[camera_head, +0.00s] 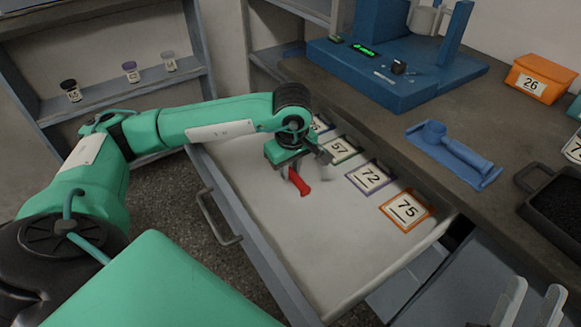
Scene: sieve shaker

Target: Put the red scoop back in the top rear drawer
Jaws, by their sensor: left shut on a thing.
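The red scoop (299,183) hangs from my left gripper (302,165), which is shut on it. The gripper holds it over the white inside of an open drawer (243,218), near the drawer's far end. The gripper covers part of the scoop, and I cannot tell whether the scoop touches the drawer floor. Two pale fingers of my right gripper (533,306) show at the bottom right, apart and with nothing between them.
Number cards, among them 72 (370,178) and 75 (406,210), lie along the drawer's right side. The counter holds a blue machine (390,75), a blue tray (453,152), an orange box (540,78) and a dark pan (553,205). The drawer's near part is bare.

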